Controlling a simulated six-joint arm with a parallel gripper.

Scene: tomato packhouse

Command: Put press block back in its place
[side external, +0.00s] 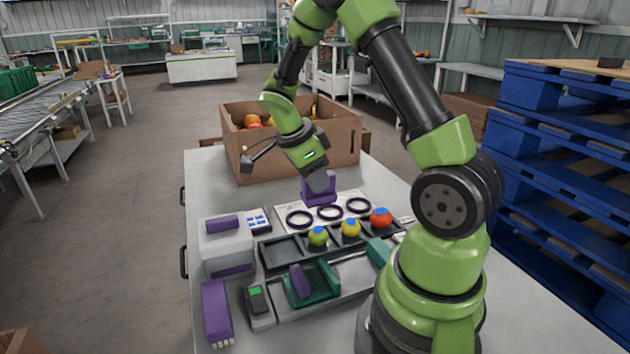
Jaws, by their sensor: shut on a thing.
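My gripper (319,179) points down and is shut on a purple block (319,194), which looks like the press block. The block is just behind the white board (283,212) with three dark purple rings, near the front of the cardboard box. Whether its underside touches the table cannot be told from this view. A green cradle (326,281) with a purple upright part (299,281) stands at the front of the table.
A dark tray (277,265) holds a green, a yellow and a red tomato, each with a blue top. A white device (229,246) and a purple brush-like item (216,310) are at the left. A cardboard box (336,156) of tomatoes stands behind.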

